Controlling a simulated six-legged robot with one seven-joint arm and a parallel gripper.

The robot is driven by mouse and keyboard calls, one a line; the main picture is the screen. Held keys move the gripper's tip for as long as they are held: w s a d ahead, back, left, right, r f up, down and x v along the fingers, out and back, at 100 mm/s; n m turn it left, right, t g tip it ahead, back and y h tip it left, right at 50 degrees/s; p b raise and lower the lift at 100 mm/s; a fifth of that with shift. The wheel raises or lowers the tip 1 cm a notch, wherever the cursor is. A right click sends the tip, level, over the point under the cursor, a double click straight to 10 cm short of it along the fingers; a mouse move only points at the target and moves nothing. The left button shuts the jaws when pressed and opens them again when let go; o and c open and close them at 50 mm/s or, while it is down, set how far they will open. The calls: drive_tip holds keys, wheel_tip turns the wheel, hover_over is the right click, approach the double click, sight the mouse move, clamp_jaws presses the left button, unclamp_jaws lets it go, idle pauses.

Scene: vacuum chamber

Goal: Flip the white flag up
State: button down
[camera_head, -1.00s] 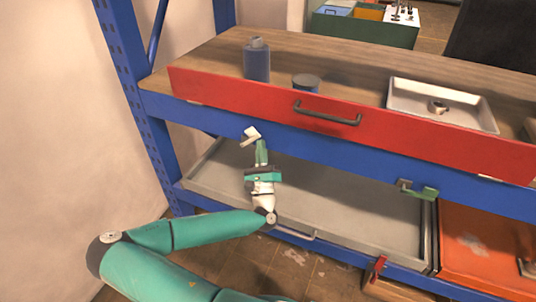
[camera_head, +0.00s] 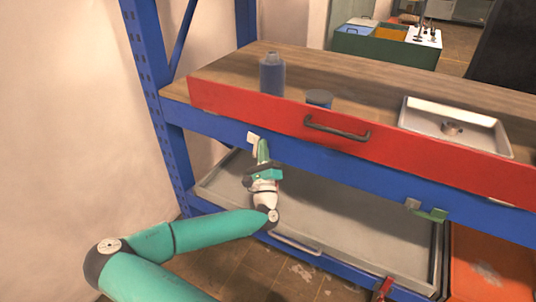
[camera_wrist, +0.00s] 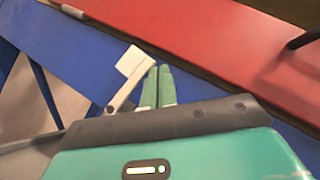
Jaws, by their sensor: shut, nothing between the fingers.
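The white flag (camera_head: 253,138) is a small square plate on a thin stem at the blue shelf beam, below the left part of the red drawer. In the wrist view the white flag (camera_wrist: 134,61) is tilted, its stem running down to the left. My gripper (camera_head: 263,144) is shut and empty, pointing up in front of the beam just right of the flag. In the wrist view the closed green fingertips of my gripper (camera_wrist: 159,72) are right beside the plate's right edge; I cannot tell if they touch.
The red drawer (camera_head: 280,122) with a dark handle (camera_head: 337,131) sits close above. A green flag (camera_head: 432,215) is farther right on the beam, and a red one (camera_head: 383,288) lower down. A grey tray (camera_head: 350,225) lies below. A bottle (camera_head: 272,74) stands on top.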

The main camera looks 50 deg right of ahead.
drive_tip(key=shift+w+a+r, duration=0.1)
drive_tip(key=shift+w+r, duration=0.25)
drive_tip(key=shift+w, duration=0.2)
drive_tip(key=shift+s, duration=0.1)
idle(0.5)
